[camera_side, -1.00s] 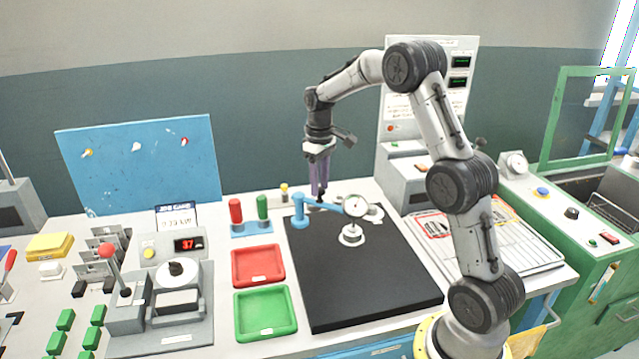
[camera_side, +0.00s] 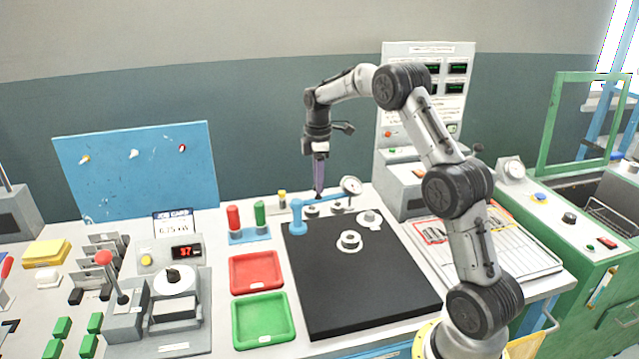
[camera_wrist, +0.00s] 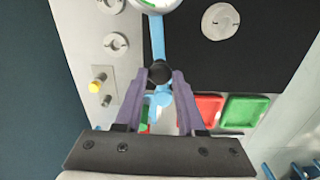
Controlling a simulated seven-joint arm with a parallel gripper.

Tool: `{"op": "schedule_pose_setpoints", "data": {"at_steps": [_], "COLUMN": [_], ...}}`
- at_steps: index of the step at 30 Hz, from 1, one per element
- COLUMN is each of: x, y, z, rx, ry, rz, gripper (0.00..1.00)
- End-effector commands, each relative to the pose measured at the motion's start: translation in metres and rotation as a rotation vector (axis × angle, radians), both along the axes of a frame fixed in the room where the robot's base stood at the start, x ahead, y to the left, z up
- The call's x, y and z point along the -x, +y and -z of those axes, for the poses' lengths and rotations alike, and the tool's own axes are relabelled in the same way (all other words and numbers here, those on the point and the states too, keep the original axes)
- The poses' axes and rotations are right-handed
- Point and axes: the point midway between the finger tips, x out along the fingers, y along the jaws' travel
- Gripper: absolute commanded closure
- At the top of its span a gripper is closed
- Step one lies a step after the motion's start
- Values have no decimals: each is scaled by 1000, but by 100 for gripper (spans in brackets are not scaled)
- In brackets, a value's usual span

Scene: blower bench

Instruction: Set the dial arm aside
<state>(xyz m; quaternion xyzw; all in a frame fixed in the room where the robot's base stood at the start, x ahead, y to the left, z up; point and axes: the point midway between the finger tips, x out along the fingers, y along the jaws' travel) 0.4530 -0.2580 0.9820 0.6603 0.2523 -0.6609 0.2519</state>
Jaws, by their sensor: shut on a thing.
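The dial arm (camera_side: 328,201) is a light blue bar on a blue post (camera_side: 298,217) at the back left of the black mat, with a round white dial (camera_side: 351,186) at its far end. In the side view it points right and slightly back, along the mat's back edge. My gripper (camera_side: 319,194) is shut on the arm's black knob (camera_wrist: 159,72), which shows between the purple fingers in the wrist view. There the blue bar (camera_wrist: 157,38) runs up to the dial (camera_wrist: 157,3), cut by the frame edge. My fingers hide part of the post.
A ringed white part (camera_side: 349,241) sits on the black mat (camera_side: 355,290), clear of the arm. Another white part (camera_side: 370,219) is near the mat's back right. Red (camera_side: 257,272) and green (camera_side: 263,320) trays lie left. Red and green handles (camera_side: 246,217) stand left of the post.

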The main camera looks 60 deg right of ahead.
Motion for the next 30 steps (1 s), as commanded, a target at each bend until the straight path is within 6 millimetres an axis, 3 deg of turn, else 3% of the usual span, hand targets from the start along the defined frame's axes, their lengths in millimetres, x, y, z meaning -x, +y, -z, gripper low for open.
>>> {"op": "schedule_pose_setpoints", "data": {"at_steps": [15,30], "x": [-22,-28], "y": [-11,-12], "z": [-2,-3], "rx": [3,3], "ry": [-6,-6], "rz": [-385,-485], "gripper": [100,100]}}
